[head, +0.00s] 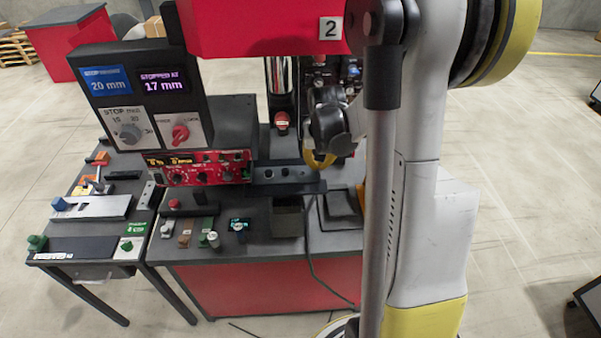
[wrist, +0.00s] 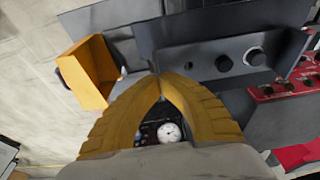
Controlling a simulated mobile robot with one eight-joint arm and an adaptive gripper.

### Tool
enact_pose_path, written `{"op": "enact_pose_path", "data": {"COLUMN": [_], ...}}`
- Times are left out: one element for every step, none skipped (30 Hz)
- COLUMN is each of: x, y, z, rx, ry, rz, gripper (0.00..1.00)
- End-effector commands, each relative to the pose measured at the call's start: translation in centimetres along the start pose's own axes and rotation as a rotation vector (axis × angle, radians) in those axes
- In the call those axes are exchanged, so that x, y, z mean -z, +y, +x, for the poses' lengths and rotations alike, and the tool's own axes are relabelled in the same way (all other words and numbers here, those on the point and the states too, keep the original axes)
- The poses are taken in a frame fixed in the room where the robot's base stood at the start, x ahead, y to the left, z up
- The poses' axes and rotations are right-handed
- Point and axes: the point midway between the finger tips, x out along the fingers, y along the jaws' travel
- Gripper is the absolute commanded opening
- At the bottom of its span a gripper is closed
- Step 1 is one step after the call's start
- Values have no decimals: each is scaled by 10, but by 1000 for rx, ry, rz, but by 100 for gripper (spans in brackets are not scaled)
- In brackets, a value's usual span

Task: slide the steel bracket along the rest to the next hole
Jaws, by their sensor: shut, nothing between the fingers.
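The steel bracket (head: 301,173) is a long grey plate with round holes or dark round parts along it. It lies along the dark rest (head: 290,188) in front of the machine. In the wrist view the bracket (wrist: 205,70) shows one small dark hole and two larger dark round spots. My gripper (head: 318,163) has yellow fingers and is at the bracket's right end in the head view. In the wrist view the fingertips (wrist: 158,80) meet with nothing between them, close to the bracket's end; I cannot tell whether they touch it.
The red control panel (head: 198,169) stands left of the bracket. Above it, displays (head: 134,82) read 20 mm and "stopped at" 17 mm. An open dark bin (head: 288,222) and several small knobs occupy the bench front.

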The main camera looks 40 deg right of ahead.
Motion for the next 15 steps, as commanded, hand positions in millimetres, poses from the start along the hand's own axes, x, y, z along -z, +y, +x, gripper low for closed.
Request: {"op": "enact_pose_path", "data": {"x": [0,0,0,0,0,0,0,0,0,0,0,0,0,0,0], "y": [-1,-1,-1,-1,-1,-1,-1,-1,-1,-1,0,0,0,0,0], "z": [0,0,0,0,0,0,0,0,0,0,0,0,0,0,0], "rx": [2,2,2,2,2,2,2,2,1,1,1,1,1,1,1], "ry": [0,0,0,0,0,0,0,0,0,0,0,0,0,0,0], "rz": [0,0,0,0,0,0,0,0,0,0,0,0,0,0,0], "gripper": [0,0,0,0,5,17,23,23,23,23,23,23,23,23,23]}}
